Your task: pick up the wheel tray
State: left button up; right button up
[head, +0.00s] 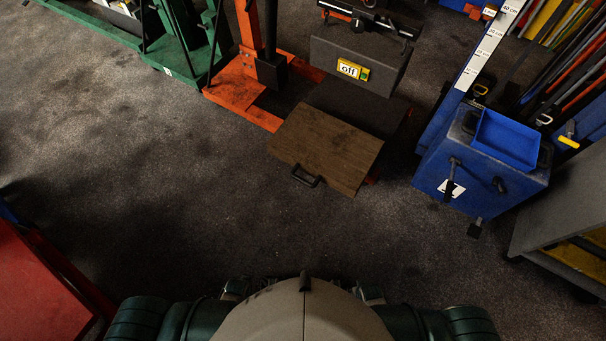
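No label tells which thing is the wheel tray. A shallow blue tray (506,138) sits on top of a blue cabinet (470,183) at the right. A flat brown board or lid (325,146) with a black handle (306,177) on its near edge lies in the middle, in front of a grey machine. Both are well apart from my body at the bottom edge. Neither of my grippers shows; only parts of my own body and upper arms are in view.
The grey machine (357,55) bears an "off" sign. An orange stand (236,85) and green frame (185,45) are at the upper left. A red surface (35,290) is at lower left, a grey cabinet (565,205) at right. Dark floor (200,195) between is clear.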

aim_at(510, 142)
jog(key=z, duration=1.65)
jog(key=i+j+z, duration=0.2)
jog(key=i, duration=0.2)
jog(key=i+j+z, duration=0.1)
jog(key=i+z, duration=0.15)
jog(key=i, duration=0.15)
jog(key=i+j+z, duration=0.2)
jog(key=i+j, duration=0.05)
jog(key=i, duration=0.1)
